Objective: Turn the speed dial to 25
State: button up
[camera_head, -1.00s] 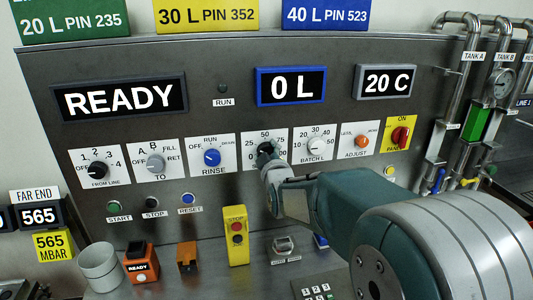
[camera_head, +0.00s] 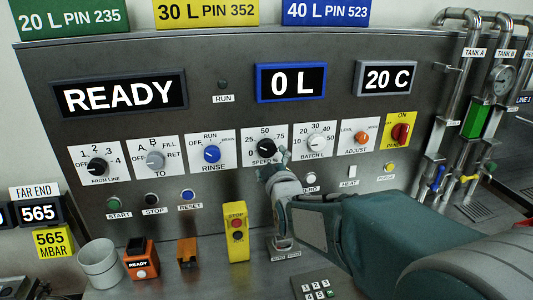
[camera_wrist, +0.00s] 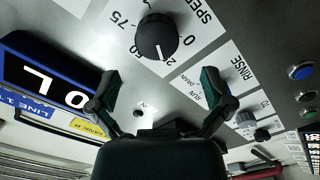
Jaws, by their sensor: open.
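The speed dial (camera_head: 264,147) is a round black knob on a white plate marked SPEED %, in the middle of the panel row. It also shows at the top of the wrist view (camera_wrist: 156,36), where its white mark points down the picture; I cannot read the number at that mark. My gripper (camera_head: 281,160) is just below and right of the dial in the head view. In the wrist view its two fingers (camera_wrist: 159,80) are spread apart with nothing between them, and the dial lies beyond them. No finger visibly touches the dial.
The blue rinse dial (camera_head: 212,154) is left of the speed dial and the batch dial (camera_head: 317,141) is right. A blue-framed display (camera_head: 291,85) reading 0 L is above. A yellow stop box (camera_head: 237,232) stands below on the ledge.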

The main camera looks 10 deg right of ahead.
jog(key=s, duration=0.6)
jog(key=s+f+m+g, duration=0.3)
jog(key=s+g, duration=0.3)
jog(key=s, duration=0.6)
jog(key=s+f+m+g, duration=0.4)
jog(key=s+m+g, duration=0.2)
jog(key=s, duration=0.6)
jog(key=shift+d+f, duration=0.2)
jog(key=shift+f, duration=0.05)
dwell(0.8)
